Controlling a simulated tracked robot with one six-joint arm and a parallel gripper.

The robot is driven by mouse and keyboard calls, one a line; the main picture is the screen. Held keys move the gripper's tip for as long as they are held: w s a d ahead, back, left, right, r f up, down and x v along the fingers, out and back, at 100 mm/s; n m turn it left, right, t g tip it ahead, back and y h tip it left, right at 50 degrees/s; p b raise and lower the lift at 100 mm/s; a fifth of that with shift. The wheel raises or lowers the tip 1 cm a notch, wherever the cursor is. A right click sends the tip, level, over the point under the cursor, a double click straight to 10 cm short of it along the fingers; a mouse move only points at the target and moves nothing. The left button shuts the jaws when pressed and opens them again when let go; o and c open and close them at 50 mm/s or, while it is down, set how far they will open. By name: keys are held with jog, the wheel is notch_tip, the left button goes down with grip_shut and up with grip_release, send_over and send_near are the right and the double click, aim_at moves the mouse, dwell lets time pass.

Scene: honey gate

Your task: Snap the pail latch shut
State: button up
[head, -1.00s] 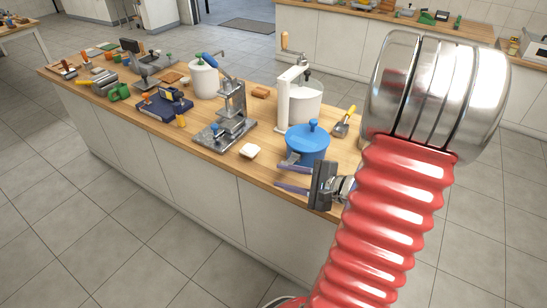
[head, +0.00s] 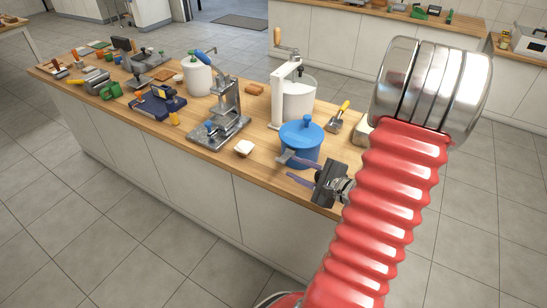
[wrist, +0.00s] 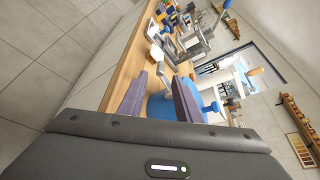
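The blue pail (head: 299,152) stands upright near the front right of the wooden counter, its blue lid (head: 301,132) with a knob on top. In the wrist view the pail (wrist: 160,106) shows between and behind my two fingers. A small grey piece (head: 284,157) shows at the pail's left front, by my upper fingertip; I cannot tell whether it is the latch or how it sits. My gripper (head: 287,167) is open at the pail's front, its purple-grey fingers apart with nothing visible held. In the wrist view my gripper (wrist: 165,77) is also open. Contact cannot be made out.
A white block (head: 244,147) lies left of the pail, and a metal press (head: 222,118) stands beyond it. A white bucket with a crank stand (head: 299,98) is behind the pail. A yellow-handled scraper (head: 338,118) lies to its right. The counter's front edge is close.

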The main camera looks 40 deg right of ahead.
aim_at(285, 156)
jog(key=x, duration=1.1)
jog(key=shift+w+f, duration=0.15)
jog(key=shift+w, duration=0.2)
jog(key=shift+c, duration=0.5)
grip_shut()
